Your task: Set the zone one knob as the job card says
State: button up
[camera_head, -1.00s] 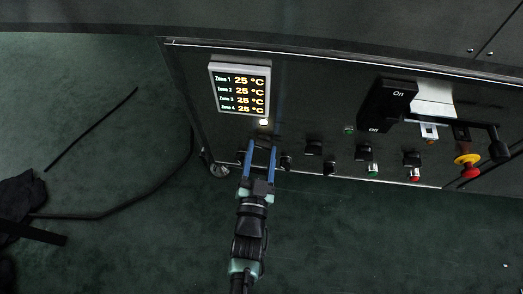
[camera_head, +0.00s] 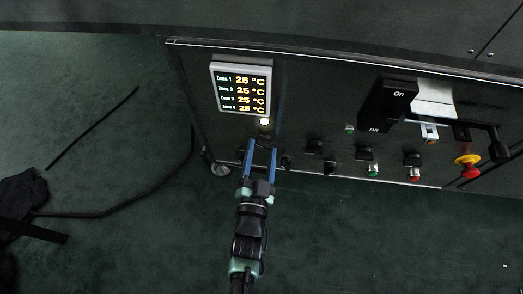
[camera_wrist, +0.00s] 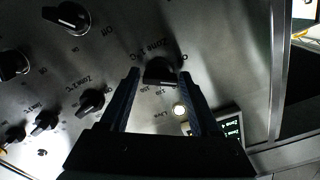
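The zone one knob (camera_wrist: 159,72) is black and sits between my fingertips in the wrist view, with lettering that appears to read "Zone 1 °C" above it. My gripper (camera_wrist: 160,76) is open, one finger on each side of the knob with a visible gap; I cannot tell how near the tips are to the panel. In the head view my gripper (camera_head: 262,145) reaches the panel's left part, below the display. The display (camera_head: 241,88) reads 25 °C for each zone. A white sheet (camera_head: 435,97), perhaps the job card, is partly hidden behind the large switch; no writing is readable.
Other black knobs (camera_wrist: 92,100) lie to the left in the wrist view, one large (camera_wrist: 72,18). A lit lamp (camera_head: 264,121) is under the display. The large On/Off switch (camera_head: 390,103) and a red-yellow stop button (camera_head: 467,160) are farther right.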

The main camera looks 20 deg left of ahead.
jog(key=shift+o, duration=1.4)
jog(key=shift+r, duration=0.1)
jog(key=p+v, duration=0.5)
jog(key=v, duration=0.8)
